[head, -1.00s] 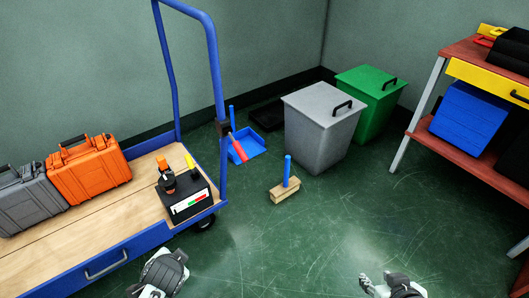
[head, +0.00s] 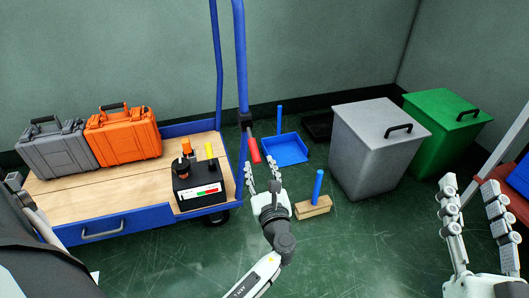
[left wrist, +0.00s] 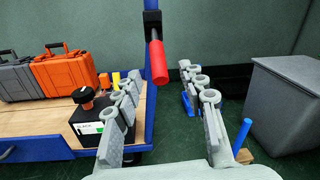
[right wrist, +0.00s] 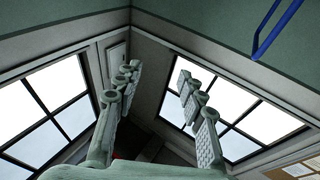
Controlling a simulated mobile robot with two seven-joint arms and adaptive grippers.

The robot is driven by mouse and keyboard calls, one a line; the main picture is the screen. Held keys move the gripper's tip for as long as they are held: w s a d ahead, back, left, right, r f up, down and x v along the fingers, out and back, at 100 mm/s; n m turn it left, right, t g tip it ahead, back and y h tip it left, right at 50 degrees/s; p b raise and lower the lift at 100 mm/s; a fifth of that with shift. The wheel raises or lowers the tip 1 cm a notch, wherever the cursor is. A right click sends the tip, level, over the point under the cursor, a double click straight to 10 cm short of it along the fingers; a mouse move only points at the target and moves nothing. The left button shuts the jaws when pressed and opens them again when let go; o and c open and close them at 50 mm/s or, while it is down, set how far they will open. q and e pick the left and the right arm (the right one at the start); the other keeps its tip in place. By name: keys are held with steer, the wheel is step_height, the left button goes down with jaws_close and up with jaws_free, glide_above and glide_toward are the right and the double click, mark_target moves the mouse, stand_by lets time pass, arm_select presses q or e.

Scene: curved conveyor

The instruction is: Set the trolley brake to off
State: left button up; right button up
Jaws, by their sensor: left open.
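The blue-framed trolley (head: 110,222) stands at the left with a wooden deck. A lever with a red grip (head: 254,151) hangs from a dark mount (head: 244,122) on its upright and slopes down. My left gripper (head: 262,172) is open just below and in front of the red grip, apart from it as far as I can tell. In the left wrist view the red grip (left wrist: 158,62) shows beyond and above the gap between the open fingers. My right gripper (head: 470,188) is open and empty at the right, pointing up.
On the deck are a grey case (head: 57,148), an orange case (head: 124,135) and a black box (head: 199,187) with knobs. A blue dustpan (head: 284,150), a brush (head: 313,207), a grey bin (head: 375,145) and a green bin (head: 440,128) stand on the floor to the right.

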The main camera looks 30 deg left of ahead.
mark_target(256, 155)
arm_select(q)
steer(key=x, duration=0.7)
steer(key=shift+a, duration=0.25)
arm_select(e)
steer(key=shift+s+a+r+t+y, duration=0.2)
steer(key=shift+s+r+t, duration=0.1)
steer(key=shift+r, duration=0.3)
steer(key=shift+s+a+r+t+y, duration=0.1)
steer(key=shift+s+r+t+y, duration=0.15)
steer(key=shift+r, duration=0.3)
arm_select(q)
steer(key=shift+c, duration=0.2)
jaws_close()
arm_select(e)
steer(key=shift+w, duration=0.1)
